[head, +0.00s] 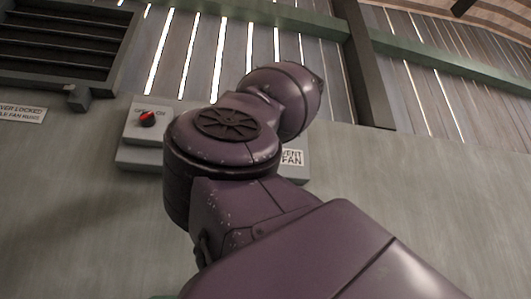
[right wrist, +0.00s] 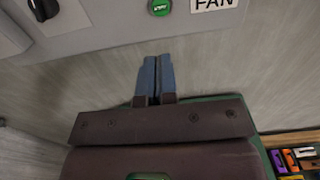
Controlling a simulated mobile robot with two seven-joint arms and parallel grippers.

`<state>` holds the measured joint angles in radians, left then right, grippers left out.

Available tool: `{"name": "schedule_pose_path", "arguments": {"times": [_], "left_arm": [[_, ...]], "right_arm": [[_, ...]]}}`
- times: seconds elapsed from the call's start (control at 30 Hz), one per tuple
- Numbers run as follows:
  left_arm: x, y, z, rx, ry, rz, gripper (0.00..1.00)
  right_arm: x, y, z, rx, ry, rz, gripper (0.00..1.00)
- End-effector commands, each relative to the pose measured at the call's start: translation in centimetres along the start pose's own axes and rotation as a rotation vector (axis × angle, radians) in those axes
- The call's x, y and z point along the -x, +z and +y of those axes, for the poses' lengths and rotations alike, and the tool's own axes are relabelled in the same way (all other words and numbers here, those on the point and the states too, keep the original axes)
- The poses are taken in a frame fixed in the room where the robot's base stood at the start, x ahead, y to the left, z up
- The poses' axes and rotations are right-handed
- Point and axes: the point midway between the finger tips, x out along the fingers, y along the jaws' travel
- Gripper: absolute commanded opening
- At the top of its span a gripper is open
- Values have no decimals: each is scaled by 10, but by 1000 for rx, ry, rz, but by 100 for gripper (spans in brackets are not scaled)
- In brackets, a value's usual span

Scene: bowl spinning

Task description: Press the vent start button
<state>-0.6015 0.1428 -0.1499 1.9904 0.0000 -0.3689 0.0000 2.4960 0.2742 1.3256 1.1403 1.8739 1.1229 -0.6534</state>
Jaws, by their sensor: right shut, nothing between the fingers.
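The green start button (right wrist: 160,7) shows at the top edge of the right wrist view, on a grey control box beside the "FAN" label (right wrist: 213,3). In the head view my right arm covers the button, and only part of the "VENT FAN" label (head: 292,157) shows. My right gripper (right wrist: 157,58) has its blue fingers together and empty. In the right wrist picture its tips are below the button, apart from it. The head view hides this gripper behind the arm. My left gripper is in neither view.
A rotary knob (head: 148,118) with a red mark sits on the box left of my arm; it shows dark in the right wrist view (right wrist: 43,8). A louvred vent (head: 60,40) is at upper left. Coloured items (right wrist: 290,160) lie at lower right in the wrist view.

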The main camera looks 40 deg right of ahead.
Motion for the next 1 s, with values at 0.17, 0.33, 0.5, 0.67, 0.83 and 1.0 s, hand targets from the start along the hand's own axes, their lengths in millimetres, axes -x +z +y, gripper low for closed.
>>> {"name": "schedule_pose_path", "arguments": {"times": [0.17, 0.33, 0.5, 0.67, 0.83, 1.0], "left_arm": [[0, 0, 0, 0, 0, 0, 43], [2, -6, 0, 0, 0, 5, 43], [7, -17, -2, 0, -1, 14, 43], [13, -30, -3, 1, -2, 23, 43], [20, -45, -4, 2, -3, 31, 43], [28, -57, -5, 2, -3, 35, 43]], "right_arm": [[-1, -1, 0, 0, 0, 1, 0], [-12, 0, -1, 0, 0, 3, 0], [-37, 2, -2, 1, -1, 2, 0], [-66, 3, -2, 0, 0, 3, 0], [-96, 3, -1, 0, 0, 3, 0], [-121, 2, -1, 0, 0, 2, 0]]}}
